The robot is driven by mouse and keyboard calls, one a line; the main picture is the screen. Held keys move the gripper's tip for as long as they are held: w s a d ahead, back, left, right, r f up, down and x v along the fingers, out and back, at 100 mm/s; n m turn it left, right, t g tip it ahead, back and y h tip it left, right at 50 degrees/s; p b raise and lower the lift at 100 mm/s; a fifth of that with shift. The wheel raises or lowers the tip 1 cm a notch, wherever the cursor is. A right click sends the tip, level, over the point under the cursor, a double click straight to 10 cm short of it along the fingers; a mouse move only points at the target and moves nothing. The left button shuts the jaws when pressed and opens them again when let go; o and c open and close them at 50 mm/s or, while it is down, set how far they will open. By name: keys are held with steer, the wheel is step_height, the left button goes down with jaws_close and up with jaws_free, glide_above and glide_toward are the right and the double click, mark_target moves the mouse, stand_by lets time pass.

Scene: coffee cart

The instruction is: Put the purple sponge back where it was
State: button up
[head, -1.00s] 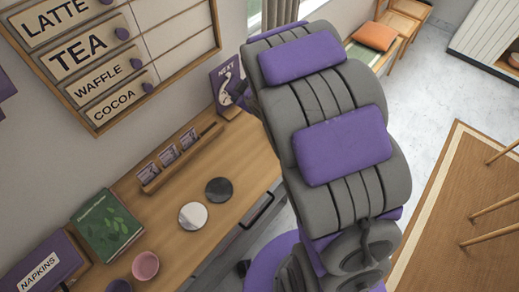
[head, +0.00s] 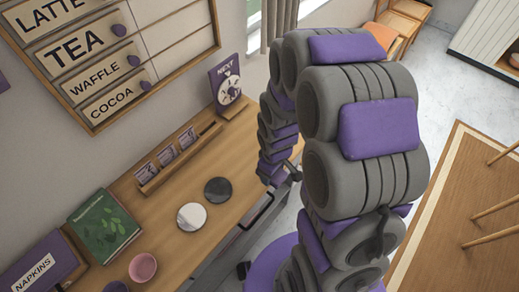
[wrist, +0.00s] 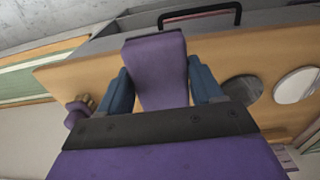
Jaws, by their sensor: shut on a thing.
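The purple sponge (wrist: 158,62) shows in the wrist view as a block between the two blue fingers of my gripper (wrist: 160,80). The gripper is shut on it. In the wrist view, the wooden cart top and a black handle bar lie beyond the sponge. In the head view my grey and purple arm hangs down by the right end of the cart top (head: 165,235). The arm hides the gripper's fingers and the sponge there.
A dark disc (head: 217,190) and a pale disc (head: 192,216) lie on the cart top. A NEXT sign (head: 226,82), a card rack (head: 167,158), a green book (head: 104,228), a pink cup (head: 143,267) and a napkin box (head: 45,265) stand around. Bare wood lies right of the discs.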

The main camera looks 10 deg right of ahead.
steer(key=shift+s+a+f, duration=0.1)
steer(key=shift+s+a, duration=0.1)
steer(key=shift+s, duration=0.5)
steer(key=w+b, duration=0.1)
steer(key=w, duration=0.4)
steer(key=w+f+b, duration=0.1)
steer(key=w, duration=0.9)
steer(key=shift+w+f+b, duration=0.2)
steer(key=shift+f+b, duration=0.1)
steer(key=shift+b, duration=0.1)
steer(key=shift+f+b, duration=0.6)
steer(key=shift+f, duration=1.25)
steer(key=shift+r, duration=0.1)
steer(key=o, duration=0.9)
steer(key=shift+o, duration=0.2)
